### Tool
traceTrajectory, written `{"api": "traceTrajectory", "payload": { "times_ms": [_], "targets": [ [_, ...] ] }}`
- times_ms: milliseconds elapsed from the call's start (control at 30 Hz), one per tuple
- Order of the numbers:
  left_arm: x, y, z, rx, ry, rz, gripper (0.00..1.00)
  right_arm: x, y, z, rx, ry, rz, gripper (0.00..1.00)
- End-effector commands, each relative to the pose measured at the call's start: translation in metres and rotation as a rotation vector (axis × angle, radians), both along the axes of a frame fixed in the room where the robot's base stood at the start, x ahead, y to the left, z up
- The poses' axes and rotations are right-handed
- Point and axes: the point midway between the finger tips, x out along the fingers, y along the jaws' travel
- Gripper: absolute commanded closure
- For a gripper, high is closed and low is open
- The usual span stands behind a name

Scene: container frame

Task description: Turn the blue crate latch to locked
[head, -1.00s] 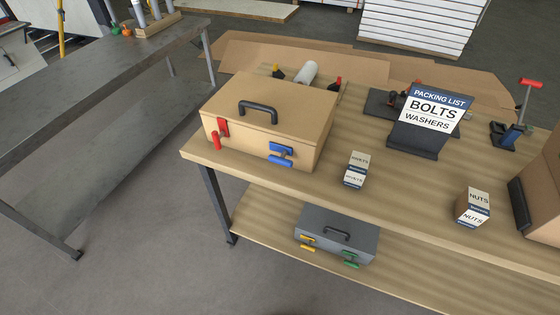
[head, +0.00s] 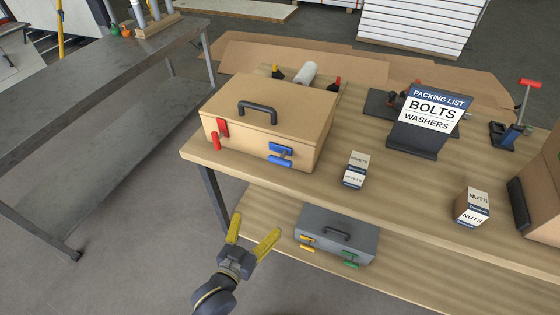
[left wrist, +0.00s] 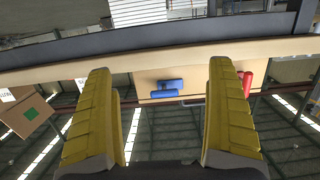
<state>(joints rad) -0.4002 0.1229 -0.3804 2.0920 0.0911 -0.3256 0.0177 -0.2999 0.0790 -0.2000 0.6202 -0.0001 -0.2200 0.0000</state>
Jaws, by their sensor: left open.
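The tan crate (head: 262,120) stands on the wooden table, with a black handle on its lid. The blue latch (head: 280,154) is on its front face at the right; its lever lies roughly level below its mount. The red latch (head: 218,134) is at the left of that face, its lever hanging down. My left gripper (head: 255,226) is open and empty, below and in front of the crate. In the left wrist view, the blue latch (left wrist: 167,87) shows beyond and between the open yellow fingers, apart from them. My right gripper is out of view.
The table's front edge (head: 330,188) lies between my left gripper and the crate. A grey crate (head: 337,233) with yellow and green latches sits on the lower shelf, right of my gripper. Small boxes (head: 355,170) stand right of the tan crate.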

Motion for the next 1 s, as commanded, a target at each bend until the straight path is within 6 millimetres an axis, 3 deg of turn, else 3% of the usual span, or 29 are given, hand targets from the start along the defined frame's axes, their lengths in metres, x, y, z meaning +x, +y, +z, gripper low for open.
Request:
{"api": "traceTrajectory", "payload": {
  "times_ms": [33,100,200,300,567,1000],
  "targets": [
    [0.0,-0.002,0.028,-0.021,-0.041,-0.003,0.1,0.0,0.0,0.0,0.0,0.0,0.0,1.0],
    [-0.001,-0.003,0.058,-0.043,-0.085,-0.006,0.1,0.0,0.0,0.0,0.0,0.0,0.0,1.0],
    [-0.004,-0.003,0.089,-0.067,-0.128,-0.008,0.1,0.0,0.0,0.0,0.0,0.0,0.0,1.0],
    [-0.005,-0.002,0.107,-0.081,-0.154,-0.009,0.1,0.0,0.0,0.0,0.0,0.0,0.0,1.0],
    [0.01,-0.008,0.113,-0.085,-0.159,-0.008,0.1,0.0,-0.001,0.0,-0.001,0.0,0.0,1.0],
    [0.081,-0.04,0.112,-0.085,-0.157,-0.008,0.1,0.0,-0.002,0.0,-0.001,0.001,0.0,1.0]
  ]
}}
